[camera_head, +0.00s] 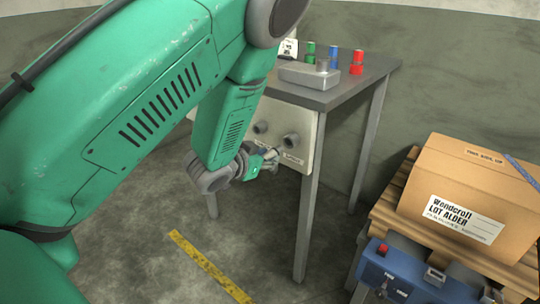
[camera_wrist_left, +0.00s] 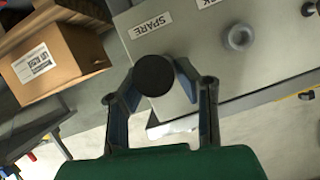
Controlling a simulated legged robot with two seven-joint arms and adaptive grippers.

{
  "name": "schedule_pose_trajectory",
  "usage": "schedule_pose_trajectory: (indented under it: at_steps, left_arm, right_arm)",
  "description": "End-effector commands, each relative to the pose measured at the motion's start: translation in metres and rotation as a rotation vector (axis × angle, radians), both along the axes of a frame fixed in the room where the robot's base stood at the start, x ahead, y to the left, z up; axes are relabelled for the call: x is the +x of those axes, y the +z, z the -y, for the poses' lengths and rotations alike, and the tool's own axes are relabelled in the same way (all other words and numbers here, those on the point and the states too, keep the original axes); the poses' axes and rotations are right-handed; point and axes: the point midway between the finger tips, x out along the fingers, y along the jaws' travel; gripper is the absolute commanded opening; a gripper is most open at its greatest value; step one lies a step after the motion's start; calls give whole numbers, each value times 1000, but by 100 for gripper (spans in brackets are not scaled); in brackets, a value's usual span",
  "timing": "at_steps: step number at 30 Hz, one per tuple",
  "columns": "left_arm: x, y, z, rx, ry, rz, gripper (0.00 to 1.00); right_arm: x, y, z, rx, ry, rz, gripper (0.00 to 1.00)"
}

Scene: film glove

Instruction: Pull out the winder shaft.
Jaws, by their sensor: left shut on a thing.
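My left gripper (camera_head: 271,160) is at the lower front of the pale panel (camera_head: 305,128) under the table. In the left wrist view its two fingers (camera_wrist_left: 162,84) are shut on a dark, round-ended piece, which looks like the winder shaft (camera_wrist_left: 153,76). I see that piece nearly end-on, so I cannot tell how far it sits in the panel. My right gripper is not in view.
The table (camera_head: 345,90) carries a grey box (camera_head: 308,75) and small green, blue and red cylinders (camera_head: 356,63). A cardboard box (camera_head: 470,185) rests on a pallet at right, behind a blue control box (camera_head: 400,278). A "SPARE" label (camera_wrist_left: 150,25) is on the panel. Floor is open below the gripper.

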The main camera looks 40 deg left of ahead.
Motion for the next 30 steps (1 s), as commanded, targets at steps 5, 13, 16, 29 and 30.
schedule_pose_trajectory:
  at_steps: [5,13,16,29,30]
  left_arm:
    - [-1,0,0,0,0,1,0]
    - [-3,1,0,-1,1,0,0]
    - [-9,1,-1,-1,2,0,0]
    - [-30,0,-2,0,0,1,0]
    - [-30,0,-2,0,0,1,0]
  right_arm:
    - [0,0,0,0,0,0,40]
    - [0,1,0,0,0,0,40]
    - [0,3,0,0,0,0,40]
    - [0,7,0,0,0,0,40]
    - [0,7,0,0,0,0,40]
